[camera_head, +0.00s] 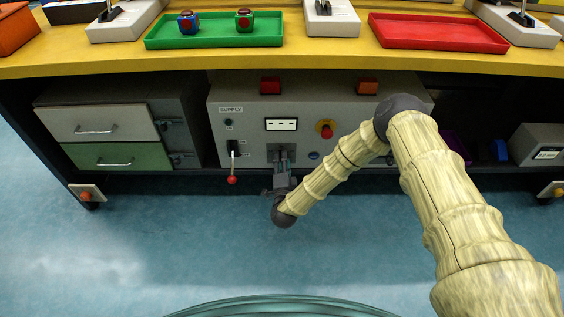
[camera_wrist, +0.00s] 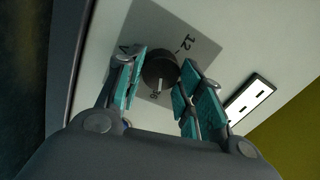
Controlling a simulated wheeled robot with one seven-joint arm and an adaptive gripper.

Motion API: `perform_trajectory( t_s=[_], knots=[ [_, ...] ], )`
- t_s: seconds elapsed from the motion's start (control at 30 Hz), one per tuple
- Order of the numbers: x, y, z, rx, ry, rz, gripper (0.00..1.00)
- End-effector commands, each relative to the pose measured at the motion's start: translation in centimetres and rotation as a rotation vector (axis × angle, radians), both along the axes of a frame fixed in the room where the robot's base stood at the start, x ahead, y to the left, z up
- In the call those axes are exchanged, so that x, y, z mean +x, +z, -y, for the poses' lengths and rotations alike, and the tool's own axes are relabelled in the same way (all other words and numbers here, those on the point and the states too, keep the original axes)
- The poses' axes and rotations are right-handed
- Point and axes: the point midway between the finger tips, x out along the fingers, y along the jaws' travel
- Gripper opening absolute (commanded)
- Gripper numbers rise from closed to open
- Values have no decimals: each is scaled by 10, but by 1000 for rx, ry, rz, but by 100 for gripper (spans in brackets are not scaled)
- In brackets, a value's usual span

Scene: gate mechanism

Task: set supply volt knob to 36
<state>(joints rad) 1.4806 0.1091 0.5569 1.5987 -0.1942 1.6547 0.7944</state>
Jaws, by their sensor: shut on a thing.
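The supply panel (camera_head: 246,109) is a light grey box under the yellow bench. The supply volt knob (camera_wrist: 160,72) is dark and round, on a grey square plate (camera_wrist: 190,40) in the wrist view. Other numbers are hidden or unreadable. My gripper (camera_wrist: 158,85) has its teal-padded fingers on both sides of the knob and is shut on it. In the head view my gripper (camera_head: 281,170) is at the lower middle of the panel and covers the knob.
A white display (camera_head: 281,124) sits above the knob; it also shows in the wrist view (camera_wrist: 250,101). A red-tipped lever (camera_head: 232,179) hangs to the left. Drawers (camera_head: 100,124) stand further left.

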Motion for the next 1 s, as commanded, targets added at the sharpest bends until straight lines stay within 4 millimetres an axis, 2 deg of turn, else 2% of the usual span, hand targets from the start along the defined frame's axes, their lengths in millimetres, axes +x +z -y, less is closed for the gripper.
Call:
perform_trajectory(
  t_s=[0.3,0.7,0.73,0.83,1.0],
  knots=[
    [-1,-1,0,73,1,-2,13],
    [-1,-1,-1,79,2,-2,13],
    [-1,-1,-1,79,2,-2,39],
    [-1,-1,-1,79,1,-2,57],
    [-1,-1,0,78,1,-1,59]
  ],
)
